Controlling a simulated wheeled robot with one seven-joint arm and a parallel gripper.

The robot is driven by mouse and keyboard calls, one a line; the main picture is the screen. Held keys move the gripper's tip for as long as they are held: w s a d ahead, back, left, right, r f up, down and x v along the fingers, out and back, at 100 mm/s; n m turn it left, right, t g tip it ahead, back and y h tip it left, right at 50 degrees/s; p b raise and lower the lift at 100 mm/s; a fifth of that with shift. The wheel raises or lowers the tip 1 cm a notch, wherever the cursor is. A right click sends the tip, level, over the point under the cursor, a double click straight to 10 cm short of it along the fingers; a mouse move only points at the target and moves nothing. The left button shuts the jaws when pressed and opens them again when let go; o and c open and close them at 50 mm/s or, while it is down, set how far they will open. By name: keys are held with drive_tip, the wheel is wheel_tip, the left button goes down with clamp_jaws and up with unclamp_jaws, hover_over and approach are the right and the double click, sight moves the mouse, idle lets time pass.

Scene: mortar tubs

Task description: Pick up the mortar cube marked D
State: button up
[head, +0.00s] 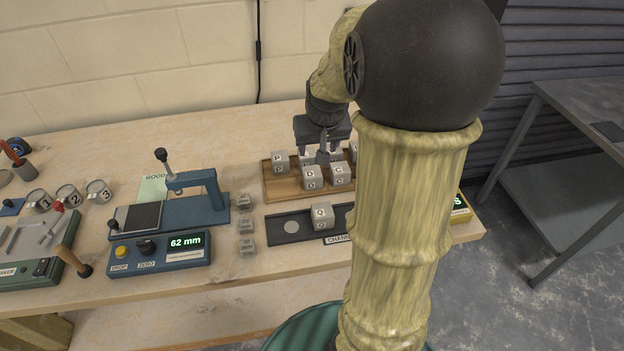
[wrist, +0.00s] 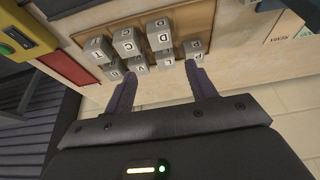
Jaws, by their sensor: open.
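The grey mortar cube marked D (head: 312,177) sits in the front row of a wooden tray (head: 285,190), left of the cube marked C (head: 340,174). In the wrist view, cube D (wrist: 160,36) appears upside down, with cube C (wrist: 128,40) to its left. My gripper (head: 322,152) is open and empty, over the back part of the tray. In the wrist view its two fingers (wrist: 163,78) point toward the back row of cubes, and D lies beyond their tips. My forearm hides the tray's right part in the head view.
A cube marked P (head: 279,161) sits at the tray's back left, with several other cubes nearby. A dark plate (head: 290,228) in front holds another cube (head: 321,215).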

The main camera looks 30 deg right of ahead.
hover_over(312, 172)
drive_tip(key=s, duration=0.3)
drive_tip(key=f, duration=1)
drive_tip(key=shift+w+a+f, duration=0.2)
drive_tip(key=shift+w+a, duration=0.05)
drive_tip(key=shift+a, duration=0.05)
drive_tip(key=shift+w+f, duration=0.25)
drive_tip(key=shift+f, duration=0.2)
drive_tip(key=shift+f, duration=0.1)
drive_tip(key=shift+x, duration=2.55)
drive_tip(key=shift+w+d, duration=0.1)
drive_tip(key=c, duration=0.9)
